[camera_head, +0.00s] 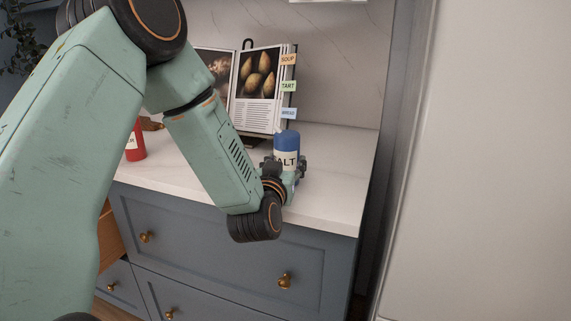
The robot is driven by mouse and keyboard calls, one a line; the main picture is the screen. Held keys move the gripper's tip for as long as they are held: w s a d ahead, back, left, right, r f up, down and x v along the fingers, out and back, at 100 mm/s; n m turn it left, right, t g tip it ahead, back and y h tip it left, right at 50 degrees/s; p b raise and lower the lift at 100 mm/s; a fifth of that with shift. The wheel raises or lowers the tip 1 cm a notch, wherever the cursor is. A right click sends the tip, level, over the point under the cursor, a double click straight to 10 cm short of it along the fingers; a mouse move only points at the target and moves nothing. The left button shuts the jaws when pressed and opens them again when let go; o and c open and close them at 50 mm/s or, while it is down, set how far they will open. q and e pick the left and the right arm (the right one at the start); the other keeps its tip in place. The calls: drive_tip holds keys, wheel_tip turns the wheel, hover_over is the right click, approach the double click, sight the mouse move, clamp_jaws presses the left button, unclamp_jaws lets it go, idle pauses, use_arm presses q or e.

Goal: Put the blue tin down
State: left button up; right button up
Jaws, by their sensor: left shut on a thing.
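The blue tin (287,143) has a pale label with dark letters ending in "LT". It stands upright at the right part of the white counter (335,190). My left gripper (288,170) is shut on the lower part of the blue tin. The gripper and wrist hide the tin's base, so I cannot tell whether it touches the counter. My right gripper is not in view.
An open cookbook (258,90) with coloured tabs stands on a holder behind the tin. A red tin (135,142) stands on the left, partly hidden by my arm. Grey-blue drawers (225,245) lie below the counter. Counter to the right of the tin is clear.

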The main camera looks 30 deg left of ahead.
use_arm(q)
drive_tip(key=shift+f, duration=0.15)
drive_tip(key=o, duration=1.3)
drive_tip(key=shift+w+a+f, duration=0.1)
drive_tip(key=shift+a+f, duration=0.05)
drive_tip(key=shift+f, duration=0.05)
drive_tip(key=shift+o, duration=0.8)
drive_tip(key=shift+r, duration=0.15)
